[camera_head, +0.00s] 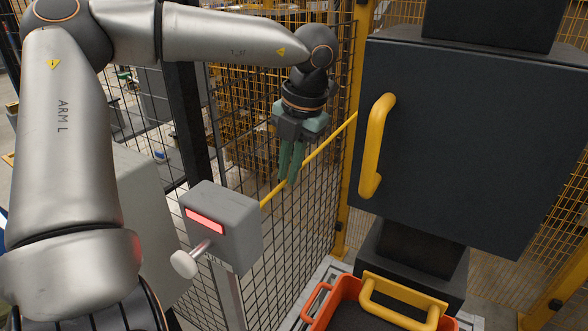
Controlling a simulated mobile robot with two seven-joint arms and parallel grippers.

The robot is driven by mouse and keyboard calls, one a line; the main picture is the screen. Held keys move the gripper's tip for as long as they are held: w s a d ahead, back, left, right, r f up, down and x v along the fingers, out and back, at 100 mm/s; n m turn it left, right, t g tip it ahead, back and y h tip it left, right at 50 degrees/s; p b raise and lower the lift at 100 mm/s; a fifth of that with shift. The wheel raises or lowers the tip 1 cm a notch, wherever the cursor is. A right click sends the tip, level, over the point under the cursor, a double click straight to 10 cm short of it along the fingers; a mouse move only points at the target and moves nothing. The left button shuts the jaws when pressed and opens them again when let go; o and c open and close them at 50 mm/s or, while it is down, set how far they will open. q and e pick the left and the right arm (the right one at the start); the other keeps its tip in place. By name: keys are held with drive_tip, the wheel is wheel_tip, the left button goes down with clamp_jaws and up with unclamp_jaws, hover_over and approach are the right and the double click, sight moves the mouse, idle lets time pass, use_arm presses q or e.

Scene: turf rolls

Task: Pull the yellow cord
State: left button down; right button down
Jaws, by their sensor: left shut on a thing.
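The yellow cord (326,146) runs taut on a slant in front of the mesh fence, from the yellow post at the upper right down to the grey box (222,226). The box has a lit red strip (205,220) and a round pale knob (185,264). My left gripper (291,180) points down with its green fingers at the cord, shut on it. The fingers hide a short stretch of the cord. My right gripper is not in view.
A dark cabinet with a yellow handle (376,144) stands at the right. An orange crate (345,290) with a yellow handle (402,303) is below it. The black mesh fence (250,120) is close behind the cord.

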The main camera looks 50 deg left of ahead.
use_arm(q)
drive_tip(key=shift+f, duration=0.15)
drive_tip(key=c, duration=0.9)
unclamp_jaws()
drive_tip(key=r, duration=0.4)
drive_tip(key=d+r, duration=0.1)
drive_tip(key=r, duration=0.3)
drive_tip(key=d+r, duration=0.1)
drive_tip(key=r, duration=0.3)
drive_tip(key=shift+w+d+r+p, duration=0.15)
drive_tip(key=shift+w+r+p, duration=0.05)
drive_tip(key=shift+w+p, duration=0.15)
drive_tip(key=shift+f, duration=0.1)
